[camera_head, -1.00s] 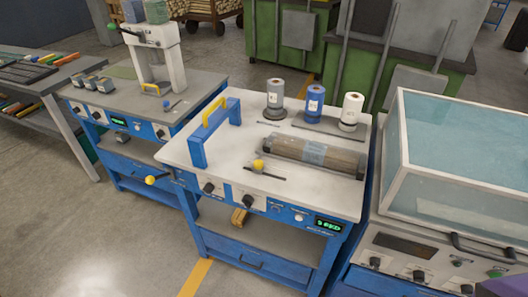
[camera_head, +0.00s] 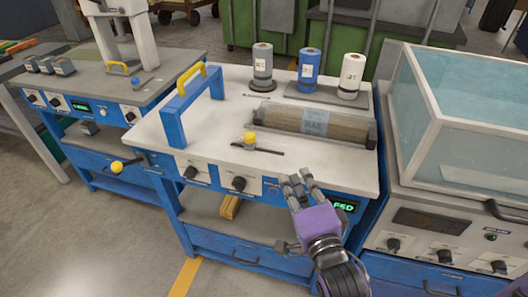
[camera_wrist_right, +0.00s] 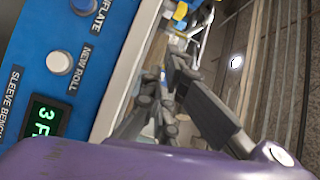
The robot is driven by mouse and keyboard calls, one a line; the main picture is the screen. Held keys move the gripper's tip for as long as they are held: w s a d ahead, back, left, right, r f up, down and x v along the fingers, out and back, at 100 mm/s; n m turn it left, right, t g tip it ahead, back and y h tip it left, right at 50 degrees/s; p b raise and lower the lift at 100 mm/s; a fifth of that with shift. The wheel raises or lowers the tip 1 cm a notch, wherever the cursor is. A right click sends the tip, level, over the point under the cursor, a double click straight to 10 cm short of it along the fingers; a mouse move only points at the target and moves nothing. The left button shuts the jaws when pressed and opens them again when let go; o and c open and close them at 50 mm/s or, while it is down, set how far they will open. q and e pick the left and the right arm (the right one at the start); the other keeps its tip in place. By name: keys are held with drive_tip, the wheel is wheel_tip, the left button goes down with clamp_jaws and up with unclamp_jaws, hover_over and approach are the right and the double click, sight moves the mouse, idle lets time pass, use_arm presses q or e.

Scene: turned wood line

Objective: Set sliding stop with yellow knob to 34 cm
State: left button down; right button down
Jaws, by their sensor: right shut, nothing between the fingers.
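A yellow knob (camera_head: 250,138) sits on a dark slotted strip (camera_head: 266,151) on the light top of the middle bench, in front of the roll cradle. No scale is readable there, so I cannot tell the stop's setting. My right gripper (camera_head: 297,183) is shut and empty. It is at the bench's front edge, to the right of and nearer than the yellow knob, apart from it. In the right wrist view its dark fingers (camera_wrist_right: 165,100) are beside the blue front panel. My left gripper is not in view.
A wooden roll (camera_head: 310,120) lies in a cradle. Grey, blue and white spools (camera_head: 309,68) stand behind. A blue arch with yellow handle (camera_head: 190,85) is left. Another yellow ball (camera_head: 117,167) sticks out on a lever. A white button (camera_wrist_right: 60,63) and green display (camera_wrist_right: 46,119) are on the panel.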

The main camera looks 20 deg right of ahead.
sight(253, 142)
drive_tip(key=w, duration=0.3)
drive_tip(key=w+m, duration=0.1)
drive_tip(key=w, duration=0.3)
drive_tip(key=w+m, duration=0.1)
drive_tip(key=w, duration=0.2)
drive_tip(key=shift+w+d+r+p, duration=0.25)
drive_tip(key=shift+w+d+p, duration=0.05)
drive_tip(key=shift+p, duration=0.1)
drive_tip(key=shift+w+a, duration=0.8)
drive_tip(key=shift+a, duration=0.05)
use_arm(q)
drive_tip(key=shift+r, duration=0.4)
use_arm(e)
drive_tip(key=shift+w+a+f, duration=0.1)
drive_tip(key=shift+w+a, duration=0.3)
drive_tip(key=w+a, duration=0.1)
drive_tip(key=a, duration=0.1)
drive_tip(key=w+a, duration=0.1)
drive_tip(key=a, duration=0.1)
drive_tip(key=shift+w+b, duration=0.3)
drive_tip(key=shift+w, duration=0.05)
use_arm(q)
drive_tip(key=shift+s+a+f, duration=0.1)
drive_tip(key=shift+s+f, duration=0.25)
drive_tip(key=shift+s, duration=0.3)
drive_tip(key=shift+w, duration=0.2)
